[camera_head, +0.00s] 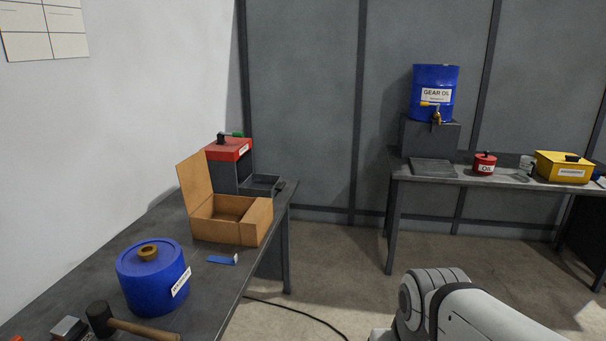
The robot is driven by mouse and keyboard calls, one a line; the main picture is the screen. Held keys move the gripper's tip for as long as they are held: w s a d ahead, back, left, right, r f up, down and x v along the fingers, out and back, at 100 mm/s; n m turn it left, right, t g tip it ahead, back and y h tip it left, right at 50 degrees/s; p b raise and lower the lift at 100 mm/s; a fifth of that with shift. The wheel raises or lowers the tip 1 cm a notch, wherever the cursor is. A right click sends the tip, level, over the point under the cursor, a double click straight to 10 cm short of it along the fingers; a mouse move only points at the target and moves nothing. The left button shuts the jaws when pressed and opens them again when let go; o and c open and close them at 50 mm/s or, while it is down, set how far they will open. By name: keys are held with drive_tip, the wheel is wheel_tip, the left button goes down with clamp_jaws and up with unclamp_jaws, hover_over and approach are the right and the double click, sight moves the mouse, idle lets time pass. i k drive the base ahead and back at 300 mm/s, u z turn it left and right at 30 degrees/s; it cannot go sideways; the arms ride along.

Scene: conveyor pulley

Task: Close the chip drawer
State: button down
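A dark grey cabinet with a red top (229,150) stands at the far end of the left workbench. A shallow grey tray-like drawer (264,184) sticks out to the right from its lower part, and it looks pulled open. I take this to be the chip drawer. My gripper is not in view; only a white link of my arm shows at the lower right.
The left workbench (215,280) also holds a blue round container (153,278), a blue-and-white small item (222,260) and a hammer (120,324). A second bench stands at the right with a gear oil drum (434,88). Open floor lies between, with a cable (300,316) on it.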

sight(256, 186)
drive_tip(key=z, duration=0.05)
drive_tip(key=i, duration=2.7)
drive_tip(key=u, duration=0.35)
